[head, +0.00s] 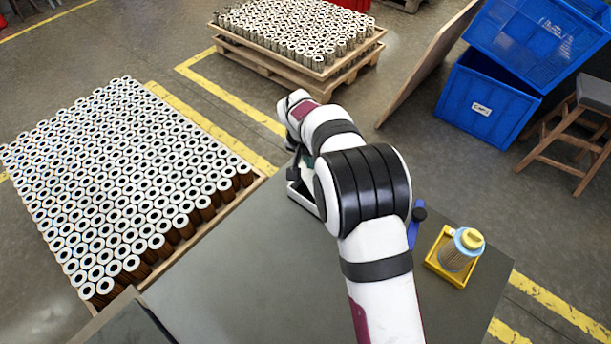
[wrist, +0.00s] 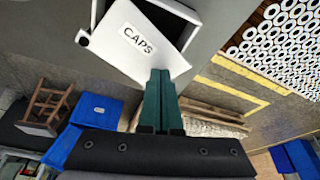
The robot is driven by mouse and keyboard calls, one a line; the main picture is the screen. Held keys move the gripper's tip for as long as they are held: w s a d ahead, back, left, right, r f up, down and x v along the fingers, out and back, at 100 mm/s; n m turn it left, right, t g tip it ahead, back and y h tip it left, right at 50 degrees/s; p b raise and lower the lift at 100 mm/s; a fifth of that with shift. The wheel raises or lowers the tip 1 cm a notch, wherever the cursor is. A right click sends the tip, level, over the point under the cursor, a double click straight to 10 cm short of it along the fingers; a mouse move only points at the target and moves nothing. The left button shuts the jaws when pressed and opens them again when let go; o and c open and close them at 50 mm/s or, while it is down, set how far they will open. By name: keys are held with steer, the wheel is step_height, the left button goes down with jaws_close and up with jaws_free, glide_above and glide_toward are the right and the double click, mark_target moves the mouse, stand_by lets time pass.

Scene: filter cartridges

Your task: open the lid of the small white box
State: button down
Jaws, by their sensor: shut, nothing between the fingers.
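The small white box (wrist: 181,9) is at the top of the wrist view. Its white lid (wrist: 108,43), labelled CAPS, sits askew, leaving part of the dark interior showing. In the head view a corner of the white box (head: 303,199) shows at the table's far edge, mostly hidden behind my arm. My gripper (wrist: 160,72) has its green fingers shut and empty, with the tips at the lid's lower edge. I cannot tell whether they touch it. The fingers are largely hidden in the head view.
A blue-handled item (head: 415,225) lies beside my arm. Many cartridges (head: 120,190) fill a pallet at left. Blue crates (head: 485,105) and a stool (head: 575,135) stand beyond the table.

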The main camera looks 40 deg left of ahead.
steer(key=w+m+h, duration=0.1)
steer(key=w+m, duration=0.2)
steer(key=shift+w+m, duration=0.2)
steer(key=shift+m, duration=0.1)
steer(key=shift+w+d+m+h, duration=0.15)
steer(key=shift+w+m+h, duration=0.25)
steer(key=shift+w+m, duration=0.5)
steer(key=shift+w+d+m+h, duration=0.2)
steer(key=shift+w+d+m, duration=0.5)
steer(key=shift+w, duration=0.3)
steer(key=shift+w+d+m+h, duration=0.2)
steer(key=shift+w+d+m, duration=0.5)
steer(key=shift+w, duration=0.3)
